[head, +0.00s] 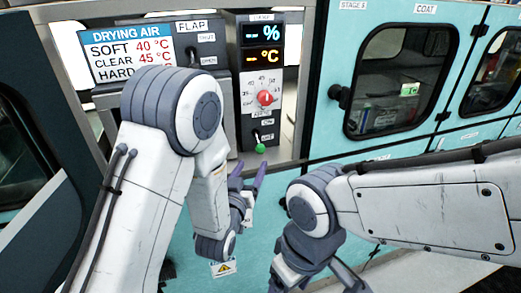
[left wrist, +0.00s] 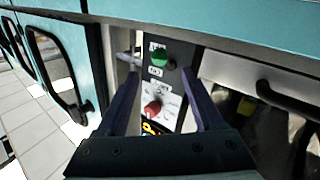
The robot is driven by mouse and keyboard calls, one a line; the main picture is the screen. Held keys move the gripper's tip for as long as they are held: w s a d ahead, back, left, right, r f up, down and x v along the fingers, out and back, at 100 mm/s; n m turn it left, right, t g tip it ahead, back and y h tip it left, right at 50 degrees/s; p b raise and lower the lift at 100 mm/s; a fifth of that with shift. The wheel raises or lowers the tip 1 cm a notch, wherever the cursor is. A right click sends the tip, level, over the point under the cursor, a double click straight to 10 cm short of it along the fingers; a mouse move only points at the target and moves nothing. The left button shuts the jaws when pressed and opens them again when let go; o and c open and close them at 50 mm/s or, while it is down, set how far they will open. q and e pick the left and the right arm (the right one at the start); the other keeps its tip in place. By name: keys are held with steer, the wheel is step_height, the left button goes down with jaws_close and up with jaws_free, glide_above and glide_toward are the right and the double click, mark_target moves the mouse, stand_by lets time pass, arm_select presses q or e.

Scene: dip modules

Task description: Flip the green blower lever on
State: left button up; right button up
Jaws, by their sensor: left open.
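The green blower lever (head: 260,148) sits at the bottom of the narrow grey control panel (head: 246,98) in the head view, its ball hanging low. My left gripper (head: 250,172) is open just below it, fingers pointing up toward the panel, apart from the ball as far as I can tell. In the left wrist view the panel appears turned over, with the green ball (left wrist: 160,56) between and beyond the fingertips of the open left gripper (left wrist: 165,78). My right gripper (head: 312,278) is at the bottom edge of the head view; its fingers are not clear.
A red dial knob (head: 265,98) sits above the lever and also shows in the left wrist view (left wrist: 152,108). Orange and blue displays (head: 264,44) top the panel. A drying-air sign (head: 140,52) and flap switch stand left. A teal windowed door (head: 405,75) stands right.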

mark_target(259, 151)
arm_select(q)
steer(key=p+x, duration=0.2)
steer(key=x, duration=0.6)
steer(key=shift+w+r+p, duration=0.1)
steer(key=shift+w+p, duration=0.15)
steer(key=shift+p, duration=0.15)
steer(key=shift+w+d, duration=0.2)
steer(key=shift+w, duration=0.3)
jaws_close()
stand_by(0.5)
